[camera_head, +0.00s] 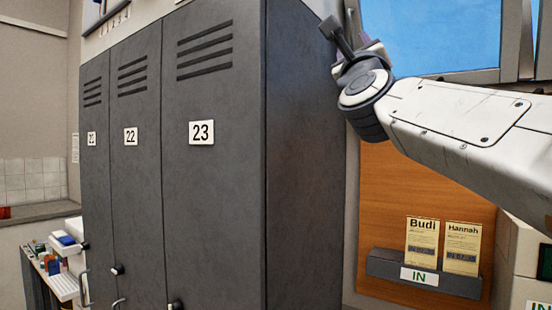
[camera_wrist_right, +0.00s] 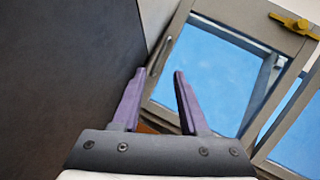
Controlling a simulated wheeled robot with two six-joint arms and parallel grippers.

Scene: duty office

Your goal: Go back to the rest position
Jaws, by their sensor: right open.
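My right arm comes in from the right in the head view. Its gripper (camera_head: 345,38) is raised near the upper right edge of the locker block. In the right wrist view the two purple fingers of the right gripper (camera_wrist_right: 158,85) stand apart with nothing between them. The side of the lockers fills the left of that view, and a window lies behind the fingers. My left gripper is not in view.
Grey lockers 22 (camera_head: 138,190) and 23 (camera_head: 212,210) stand close at the left and centre. A window (camera_head: 430,35) is behind my arm. Budi (camera_head: 421,245) and Hannah (camera_head: 462,250) cards stand in the IN holder (camera_head: 385,266). A cluttered shelf (camera_head: 62,285) is at the far left.

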